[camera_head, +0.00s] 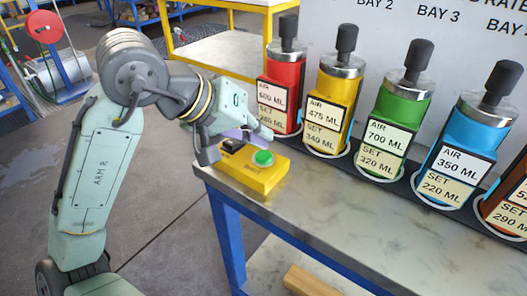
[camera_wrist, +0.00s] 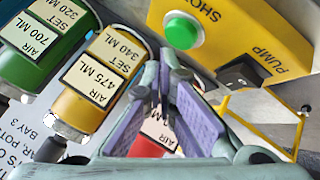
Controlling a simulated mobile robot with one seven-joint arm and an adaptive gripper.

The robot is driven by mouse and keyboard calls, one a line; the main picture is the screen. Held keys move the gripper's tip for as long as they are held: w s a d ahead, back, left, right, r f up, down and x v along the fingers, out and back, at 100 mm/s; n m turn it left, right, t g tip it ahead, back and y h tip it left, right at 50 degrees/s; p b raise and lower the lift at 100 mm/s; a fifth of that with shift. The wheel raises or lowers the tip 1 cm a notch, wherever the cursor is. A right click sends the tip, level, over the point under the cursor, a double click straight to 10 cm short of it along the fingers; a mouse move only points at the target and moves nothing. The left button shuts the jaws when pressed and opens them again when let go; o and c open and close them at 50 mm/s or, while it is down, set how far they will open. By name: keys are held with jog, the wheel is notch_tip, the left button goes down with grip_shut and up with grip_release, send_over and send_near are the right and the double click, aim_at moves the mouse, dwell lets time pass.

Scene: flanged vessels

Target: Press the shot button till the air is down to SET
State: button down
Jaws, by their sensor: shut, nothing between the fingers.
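The yellow control box (camera_head: 262,183) sits on the near left corner of the bench. Its green SHOT button (camera_head: 263,158) shows clearly, also in the wrist view (camera_wrist: 181,30). A black PUMP rocker switch (camera_head: 232,145) is beside it, also in the wrist view (camera_wrist: 240,72). My gripper (camera_head: 240,136) is over the back of the box. In the wrist view its purple-padded fingers (camera_wrist: 165,78) are together and empty, apart from the button. The yellow vessel (camera_head: 333,90) reads AIR 475 ML, SET 340 ML; the green one (camera_head: 400,104) 700 and 320; the blue one (camera_head: 473,133) 350 and 220.
A red vessel (camera_head: 284,72) stands behind the box; its AIR figure is hard to read, with SET apparently 280. A brown vessel (camera_head: 510,200) is cut off at right. The bench front (camera_head: 330,215) is clear. A yellow-framed table (camera_head: 215,50) stands behind.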

aim_at(260, 153)
jog(key=shift+r+p, duration=2.4)
jog(key=shift+r, duration=0.15)
